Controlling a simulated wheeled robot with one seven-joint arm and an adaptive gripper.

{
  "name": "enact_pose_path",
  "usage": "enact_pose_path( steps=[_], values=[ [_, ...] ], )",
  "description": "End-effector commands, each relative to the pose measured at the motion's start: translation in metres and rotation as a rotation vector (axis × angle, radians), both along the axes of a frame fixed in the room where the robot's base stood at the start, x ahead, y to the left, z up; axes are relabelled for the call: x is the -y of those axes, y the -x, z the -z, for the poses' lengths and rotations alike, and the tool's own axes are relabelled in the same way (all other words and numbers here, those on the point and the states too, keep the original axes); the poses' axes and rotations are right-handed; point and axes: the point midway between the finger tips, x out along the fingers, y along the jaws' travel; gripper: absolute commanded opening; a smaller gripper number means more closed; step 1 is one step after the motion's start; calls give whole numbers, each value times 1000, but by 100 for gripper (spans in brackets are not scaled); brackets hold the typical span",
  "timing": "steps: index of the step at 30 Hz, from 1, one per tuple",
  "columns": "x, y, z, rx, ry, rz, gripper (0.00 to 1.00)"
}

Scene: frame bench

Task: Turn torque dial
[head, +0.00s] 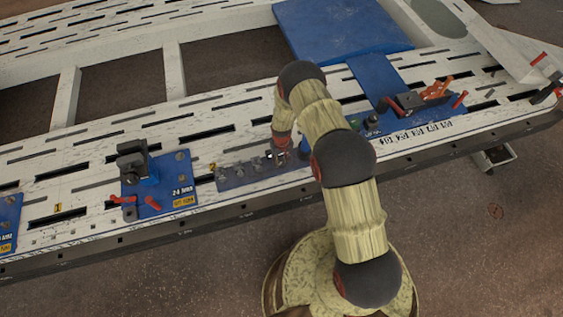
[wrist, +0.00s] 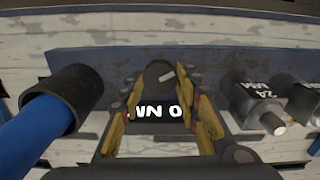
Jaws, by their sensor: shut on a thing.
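The torque dial (wrist: 160,74) is a dark round knob with a pale pointer mark. It sits between the yellow fingers of my gripper (wrist: 160,95) in the wrist view. My gripper is shut on it, though the exact contact is hard to see. A white "NM 0" label (wrist: 160,113) reads upside down just below the dial. In the head view my gripper (head: 279,155) reaches down to the blue panel (head: 235,180) on the bench, and the dial cannot be made out there.
A blue handle in a black collar (wrist: 65,90) stands left of the fingers, and a "24 MM" socket (wrist: 258,100) stands right. In the head view, a blue plate with a black clamp (head: 132,160) is left, and red-handled tools (head: 435,90) are right.

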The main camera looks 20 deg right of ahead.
Motion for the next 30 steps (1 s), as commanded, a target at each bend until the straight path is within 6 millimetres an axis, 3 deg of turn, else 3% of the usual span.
enact_pose_path(
  steps=[30],
  values=[
    [1, -1, 0, 2, 0, 956, 7]
  ],
)
